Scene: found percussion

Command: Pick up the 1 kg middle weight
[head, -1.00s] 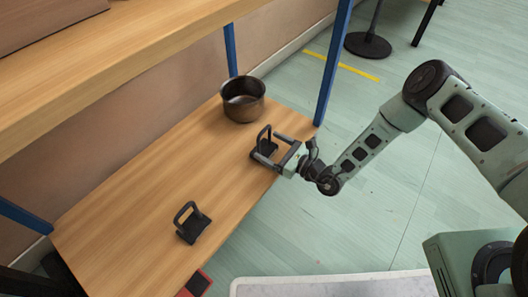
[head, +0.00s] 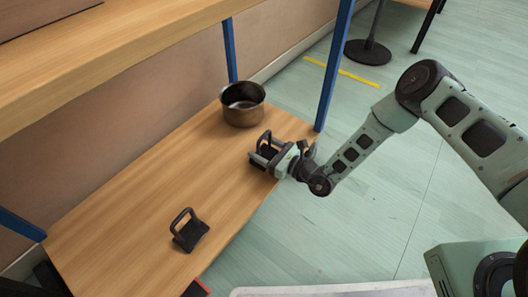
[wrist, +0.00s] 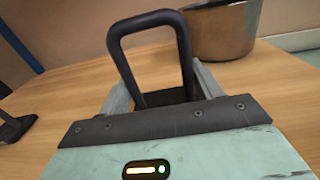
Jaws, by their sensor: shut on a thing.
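A black weight with an upright loop handle (head: 265,139) stands at the far right end of the low wooden shelf. My gripper (head: 262,157) reaches it from the right and is shut on it low down, below the loop. In the wrist view the loop handle (wrist: 150,22) rises between the two grey fingers (wrist: 160,92), and its base is mostly hidden. A second black weight (head: 190,234) with a similar handle stands apart, nearer the front. It also shows at the left edge of the wrist view (wrist: 14,128). I cannot read any mass marking.
A dark metal pot (head: 243,108) stands just behind the held weight. A blue post (head: 333,68) rises at the shelf corner, and an upper wooden shelf (head: 110,60) overhangs the left. A red and dark object (head: 197,289) shows partly at the bottom edge. Open floor lies right.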

